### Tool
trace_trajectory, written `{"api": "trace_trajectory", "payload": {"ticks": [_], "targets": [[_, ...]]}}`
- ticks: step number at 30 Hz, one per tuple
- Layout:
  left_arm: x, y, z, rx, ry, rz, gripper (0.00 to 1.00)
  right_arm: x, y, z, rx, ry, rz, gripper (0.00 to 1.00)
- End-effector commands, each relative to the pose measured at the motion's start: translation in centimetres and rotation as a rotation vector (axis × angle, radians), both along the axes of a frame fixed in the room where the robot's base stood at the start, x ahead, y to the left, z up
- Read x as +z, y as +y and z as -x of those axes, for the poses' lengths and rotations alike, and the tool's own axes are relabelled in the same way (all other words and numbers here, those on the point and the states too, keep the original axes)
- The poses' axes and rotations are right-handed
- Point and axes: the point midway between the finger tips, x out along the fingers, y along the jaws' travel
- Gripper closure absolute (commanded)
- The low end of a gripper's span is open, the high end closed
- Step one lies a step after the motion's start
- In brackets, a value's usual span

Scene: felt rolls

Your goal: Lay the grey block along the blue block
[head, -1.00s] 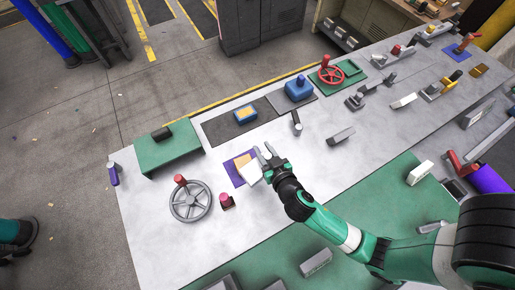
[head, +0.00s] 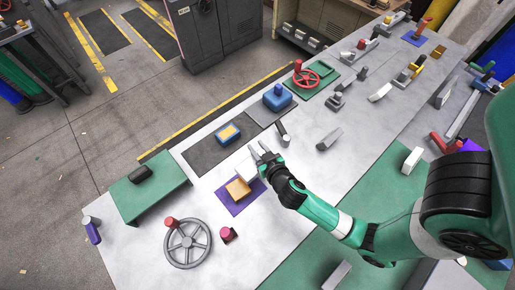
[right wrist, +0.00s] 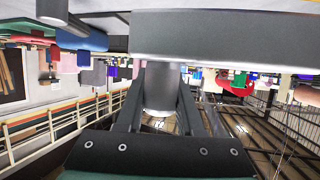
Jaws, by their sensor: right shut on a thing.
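My right gripper (head: 259,152) is shut on the pale grey block (head: 244,164), held beside the orange block. In the right wrist view, the fingers (right wrist: 162,90) close around a grey cylindrical stem under a long grey bar (right wrist: 225,35). A blue block with a yellow top (head: 228,134) lies on the dark mat, up and left of the gripper. A second blue block with a knob (head: 278,97) stands further back. I cannot tell how high the held block is above the table. My left gripper is out of view.
The orange block (head: 238,189) lies on a purple mat (head: 235,208). The dark mat (head: 202,154) has bare room left of the yellow-topped block. A green stand (head: 150,187), grey handwheel (head: 187,243), small post (head: 283,132) and loose grey piece (head: 329,138) are around.

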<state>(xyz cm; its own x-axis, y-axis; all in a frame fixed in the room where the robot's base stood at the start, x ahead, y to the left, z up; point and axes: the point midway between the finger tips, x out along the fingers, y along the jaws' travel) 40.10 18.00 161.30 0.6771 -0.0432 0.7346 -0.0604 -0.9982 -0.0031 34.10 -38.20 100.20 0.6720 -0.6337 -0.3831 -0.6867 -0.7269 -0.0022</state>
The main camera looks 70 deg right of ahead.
Motion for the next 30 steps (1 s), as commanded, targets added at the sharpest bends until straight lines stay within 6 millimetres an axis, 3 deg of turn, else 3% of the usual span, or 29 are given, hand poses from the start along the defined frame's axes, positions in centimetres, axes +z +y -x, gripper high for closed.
{"api": "trace_trajectory", "payload": {"ticks": [14,30], "targets": [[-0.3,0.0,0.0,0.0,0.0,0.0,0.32,0.2,-3.5,-4.5,-0.002,-0.008,0.003,1.0],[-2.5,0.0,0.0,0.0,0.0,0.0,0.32,-0.1,-7.6,-9.9,-0.001,-0.009,0.003,1.0]]}}
